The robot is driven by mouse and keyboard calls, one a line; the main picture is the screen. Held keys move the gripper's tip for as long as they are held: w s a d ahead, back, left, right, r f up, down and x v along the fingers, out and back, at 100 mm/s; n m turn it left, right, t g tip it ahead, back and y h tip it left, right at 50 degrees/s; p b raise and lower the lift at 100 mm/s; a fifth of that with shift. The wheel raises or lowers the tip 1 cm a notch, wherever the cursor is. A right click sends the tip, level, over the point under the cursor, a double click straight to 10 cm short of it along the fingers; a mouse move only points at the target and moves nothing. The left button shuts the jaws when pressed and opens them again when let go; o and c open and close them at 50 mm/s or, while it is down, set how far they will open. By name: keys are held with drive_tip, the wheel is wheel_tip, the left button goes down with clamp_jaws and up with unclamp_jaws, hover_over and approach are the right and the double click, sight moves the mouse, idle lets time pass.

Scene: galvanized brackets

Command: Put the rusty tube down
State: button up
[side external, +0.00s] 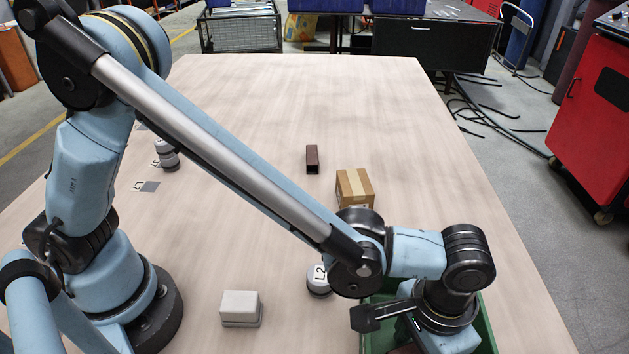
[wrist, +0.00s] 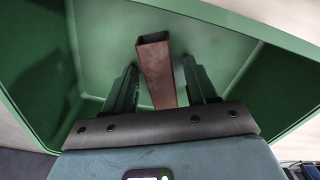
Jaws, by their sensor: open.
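A rusty brown square tube (wrist: 160,75) is inside the green bin in the wrist view, its open end pointing away from me. My gripper (wrist: 161,84) is open, with one finger on each side of the tube and gaps showing between. The green bin (wrist: 222,48) surrounds them; in the side external view the bin (side external: 488,336) is at the bottom right, mostly hidden by my wrist. My fingertips are hidden in that view. A second brown square tube (side external: 312,159) lies on the table, away from my gripper.
A cardboard box (side external: 355,187) stands on the table (side external: 330,90) behind my forearm. A round grey piece labelled L2 (side external: 318,280) is left of the bin, and a pale block (side external: 240,308) is further left. The far table is clear.

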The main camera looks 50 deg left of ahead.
sight(417, 351)
drive_tip(key=shift+r, duration=0.1)
wheel_tip(417, 351, up, 12)
drive_tip(key=w+a+r+n+t+h, duration=0.1)
drive_tip(key=w+a, duration=0.1)
drive_tip(key=a, duration=0.6)
drive_tip(key=w+a+r+n+t, duration=0.1)
drive_tip(key=w+a+r+t, duration=0.1)
drive_tip(key=a, duration=0.6)
drive_tip(key=s+a+f+n+t, duration=0.1)
drive_tip(key=a+t, duration=0.1)
drive_tip(key=a, duration=0.6)
drive_tip(key=s+a+f+n+t+y, duration=0.1)
drive_tip(key=s+a+f+t, duration=0.1)
drive_tip(key=a, duration=0.7)
drive_tip(key=shift+f+n, duration=0.15)
drive_tip(key=shift+n, duration=0.15)
